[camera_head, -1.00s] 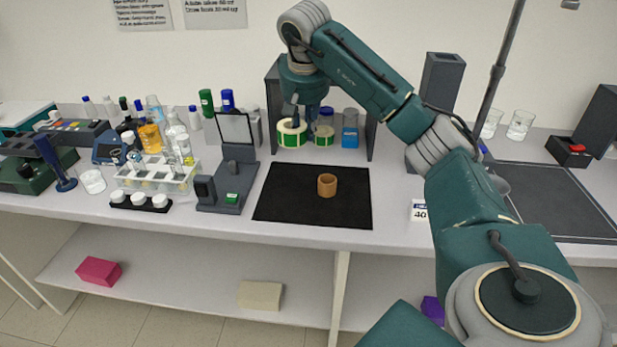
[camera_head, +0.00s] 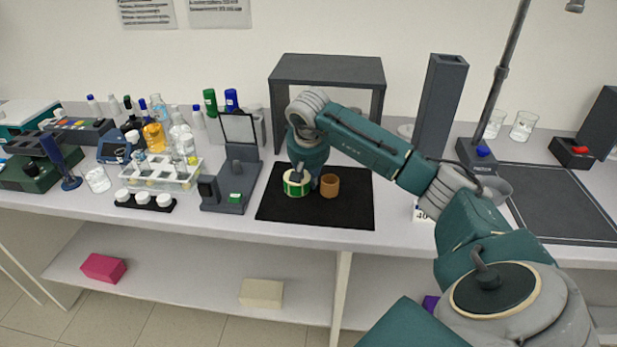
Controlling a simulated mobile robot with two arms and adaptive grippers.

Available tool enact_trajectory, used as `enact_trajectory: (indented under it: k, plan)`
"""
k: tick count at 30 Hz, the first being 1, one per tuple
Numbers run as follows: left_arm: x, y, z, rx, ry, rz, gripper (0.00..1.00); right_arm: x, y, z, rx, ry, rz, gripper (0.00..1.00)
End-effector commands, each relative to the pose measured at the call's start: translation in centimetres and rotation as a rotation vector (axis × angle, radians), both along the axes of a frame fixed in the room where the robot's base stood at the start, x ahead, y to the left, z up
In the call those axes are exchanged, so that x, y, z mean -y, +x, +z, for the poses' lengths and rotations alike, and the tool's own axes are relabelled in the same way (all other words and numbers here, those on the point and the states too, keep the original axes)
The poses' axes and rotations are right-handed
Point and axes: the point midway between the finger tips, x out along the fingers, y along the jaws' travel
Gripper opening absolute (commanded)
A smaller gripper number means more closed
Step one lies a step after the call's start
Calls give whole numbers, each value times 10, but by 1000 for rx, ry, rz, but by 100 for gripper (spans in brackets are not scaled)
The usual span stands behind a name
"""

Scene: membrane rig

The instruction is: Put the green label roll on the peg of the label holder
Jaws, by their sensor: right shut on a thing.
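The green label roll (camera_head: 292,189), green with a pale top, is at my right gripper (camera_head: 301,177), over the black mat. The gripper is shut on it; the fingers hide part of it, and I cannot tell whether it touches the mat. A brown ring (camera_head: 330,187) stands on the mat just right of the roll. I cannot clearly make out the label holder or its peg. A grey stand with an upright panel (camera_head: 240,158) and a small green part is left of the mat; I cannot tell what it is. My left gripper is not in view.
The black mat (camera_head: 350,215) has bare room in front. A dark grey open shelf (camera_head: 328,70) stands behind, its inside largely hidden by my right arm. A tall grey column (camera_head: 442,105) is to its right. A tube rack (camera_head: 160,180) and several bottles crowd the left.

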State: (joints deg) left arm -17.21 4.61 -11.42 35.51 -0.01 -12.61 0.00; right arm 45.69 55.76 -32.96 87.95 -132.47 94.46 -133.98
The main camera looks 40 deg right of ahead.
Motion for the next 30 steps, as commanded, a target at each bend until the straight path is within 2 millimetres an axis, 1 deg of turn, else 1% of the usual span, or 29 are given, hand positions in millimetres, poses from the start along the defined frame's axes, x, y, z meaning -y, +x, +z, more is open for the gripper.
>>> enact_trajectory:
  k: [4, 8, 9, 11, 19, 21, 23, 26, 30]
  plan:
    - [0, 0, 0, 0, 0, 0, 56, 0, 0, 1, 1, 0, 0, 0]
    - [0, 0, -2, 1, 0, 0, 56, 0, 0, -4, 0, 0, 0, 0]
    - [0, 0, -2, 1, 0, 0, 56, 0, 0, -3, 0, 0, 0, 25]
    - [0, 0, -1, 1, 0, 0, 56, 0, 0, -3, 0, 0, 0, 36]
    - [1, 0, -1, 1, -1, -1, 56, 0, 0, -2, 0, 0, 0, 36]
    - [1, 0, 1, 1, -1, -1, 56, 0, 0, 1, 0, 1, 0, 36]
    - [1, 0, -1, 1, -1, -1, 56, -1, 0, 6, 3, 0, 1, 36]
    - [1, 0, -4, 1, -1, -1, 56, -5, -3, 20, 6, -2, 1, 36]
    - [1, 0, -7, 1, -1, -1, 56, -12, -11, 49, 8, -1, 2, 36]
